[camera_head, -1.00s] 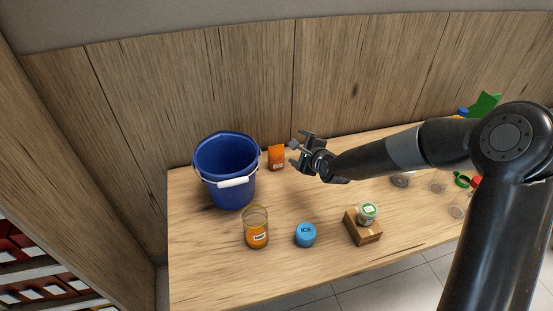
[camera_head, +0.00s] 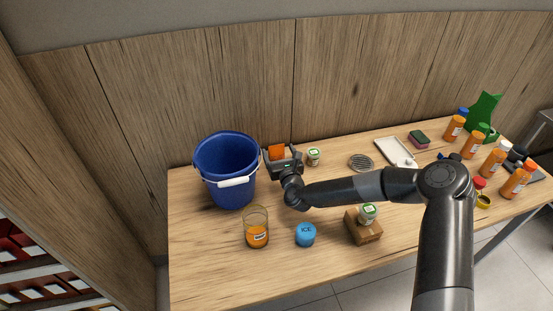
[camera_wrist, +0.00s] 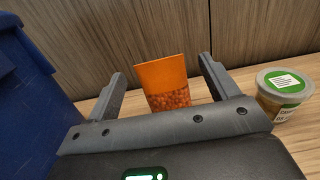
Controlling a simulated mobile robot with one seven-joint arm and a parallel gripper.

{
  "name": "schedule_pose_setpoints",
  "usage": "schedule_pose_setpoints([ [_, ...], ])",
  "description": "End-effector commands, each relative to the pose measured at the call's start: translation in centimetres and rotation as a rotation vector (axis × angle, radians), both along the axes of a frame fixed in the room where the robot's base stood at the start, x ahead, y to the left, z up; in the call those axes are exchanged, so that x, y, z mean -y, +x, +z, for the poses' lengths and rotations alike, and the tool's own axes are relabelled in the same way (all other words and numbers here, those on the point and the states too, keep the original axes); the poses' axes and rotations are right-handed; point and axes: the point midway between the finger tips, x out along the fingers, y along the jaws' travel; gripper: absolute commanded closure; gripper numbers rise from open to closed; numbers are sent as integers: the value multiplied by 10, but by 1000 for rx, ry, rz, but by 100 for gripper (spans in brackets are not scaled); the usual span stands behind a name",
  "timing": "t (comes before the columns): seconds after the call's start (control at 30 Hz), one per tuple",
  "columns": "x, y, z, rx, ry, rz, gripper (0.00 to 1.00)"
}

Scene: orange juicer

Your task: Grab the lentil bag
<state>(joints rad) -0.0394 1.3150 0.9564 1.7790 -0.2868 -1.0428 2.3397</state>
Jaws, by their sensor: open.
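The lentil bag is an orange packet (camera_head: 277,152) standing upright on the table near the back wall, just right of the blue bucket. In the wrist view the lentil bag (camera_wrist: 165,84) stands between the two fingers, with a window of lentils low on its front. My gripper (camera_head: 282,155) is open around it, one finger on each side, with a gap showing on both sides. In the wrist view my gripper (camera_wrist: 160,85) hides the bag's bottom edge.
The blue bucket (camera_head: 226,170) stands close at the left of my gripper. A small jar with a green-and-white lid (camera_head: 313,157) stands close at the right. A glass of orange juice (camera_head: 257,235), a blue ICE container (camera_head: 305,235) and a cardboard box (camera_head: 363,229) stand nearer the front.

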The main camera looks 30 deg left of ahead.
Motion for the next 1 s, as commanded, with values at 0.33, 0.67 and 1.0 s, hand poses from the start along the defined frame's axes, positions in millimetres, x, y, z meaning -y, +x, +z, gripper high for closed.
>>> schedule_pose_setpoints([
  [0.33,-2,1,-35,1,-2,1,20],
  [0.67,-31,30,-34,3,-3,2,20],
  [1.0,-36,35,-34,1,-3,1,20],
])
